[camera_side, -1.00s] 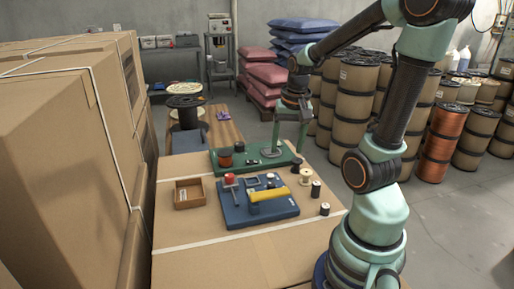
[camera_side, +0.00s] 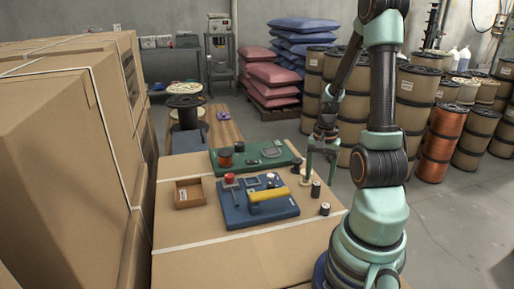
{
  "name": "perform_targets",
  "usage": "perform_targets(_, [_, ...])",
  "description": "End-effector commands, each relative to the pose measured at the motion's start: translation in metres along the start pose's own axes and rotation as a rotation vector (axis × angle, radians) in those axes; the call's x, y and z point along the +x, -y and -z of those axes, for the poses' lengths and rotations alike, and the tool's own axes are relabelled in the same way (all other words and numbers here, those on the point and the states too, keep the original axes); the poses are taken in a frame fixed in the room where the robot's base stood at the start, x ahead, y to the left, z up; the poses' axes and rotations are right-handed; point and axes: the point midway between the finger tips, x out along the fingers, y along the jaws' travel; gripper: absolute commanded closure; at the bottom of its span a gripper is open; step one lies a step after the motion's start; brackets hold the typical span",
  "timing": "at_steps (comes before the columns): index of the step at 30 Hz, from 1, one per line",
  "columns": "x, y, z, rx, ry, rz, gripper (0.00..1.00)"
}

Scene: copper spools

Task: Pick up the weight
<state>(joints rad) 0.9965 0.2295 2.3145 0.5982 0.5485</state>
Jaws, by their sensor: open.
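I cannot tell for sure which small thing is the weight. A dark cylinder with a pale top (camera_side: 315,189) stands upright just below the fingers in the picture. A similar dark cylinder (camera_side: 325,209) stands nearer the camera. A cream spool (camera_side: 306,178) is beside the left finger and partly hidden. A small dark piece (camera_side: 296,168) sits left of it.
A blue board (camera_side: 240,215) bears a yellow bar (camera_side: 268,194) and a red knob (camera_side: 229,178). A green board (camera_side: 285,152) behind bears a copper spool (camera_side: 225,157). A brown open box (camera_side: 188,193) stands left. The carton's front (camera_side: 240,260) is clear.

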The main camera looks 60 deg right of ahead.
Motion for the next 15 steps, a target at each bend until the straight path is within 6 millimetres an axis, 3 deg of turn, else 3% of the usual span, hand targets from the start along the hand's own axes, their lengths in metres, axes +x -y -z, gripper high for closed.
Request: perform_targets(15, [0.048,0.006,0.007,-0.001,0.002,-0.001,0.31])
